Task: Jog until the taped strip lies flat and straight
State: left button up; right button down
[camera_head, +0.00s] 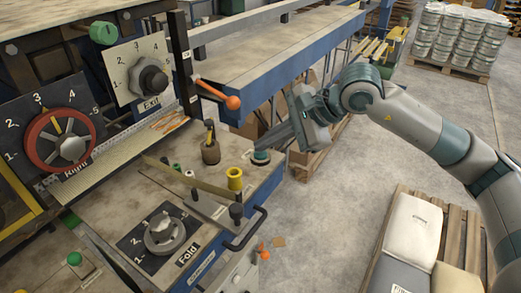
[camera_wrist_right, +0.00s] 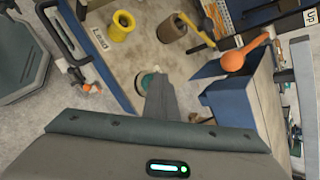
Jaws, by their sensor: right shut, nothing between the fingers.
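My right gripper (camera_head: 272,149) is shut and empty. Its fingers slant down to a round green button (camera_head: 261,156) at the right corner of the machine's worktop (camera_head: 220,158). In the right wrist view the shut fingers (camera_wrist_right: 155,82) overlap the green button (camera_wrist_right: 146,77) and hide part of it; I cannot tell whether they touch or press it. A pale perforated band (camera_head: 105,150) runs along the machine below the dials. I cannot make out the taped strip with certainty. My left gripper is out of view.
A yellow spool (camera_head: 235,178) and a brown cylinder (camera_head: 211,152) stand near the button. An orange-knobbed lever (camera_head: 232,102) juts out behind. Numbered dials marked Right (camera_head: 60,139), Exit (camera_head: 148,79) and Fold (camera_head: 165,233) are on the machine. Sacks (camera_head: 412,228) lie at right.

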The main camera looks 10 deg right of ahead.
aim_at(267, 154)
jog(key=shift+r, duration=0.95)
notch_tip(267, 154, up, 5)
jog(key=shift+p, duration=0.85)
jog(key=shift+d, duration=0.1)
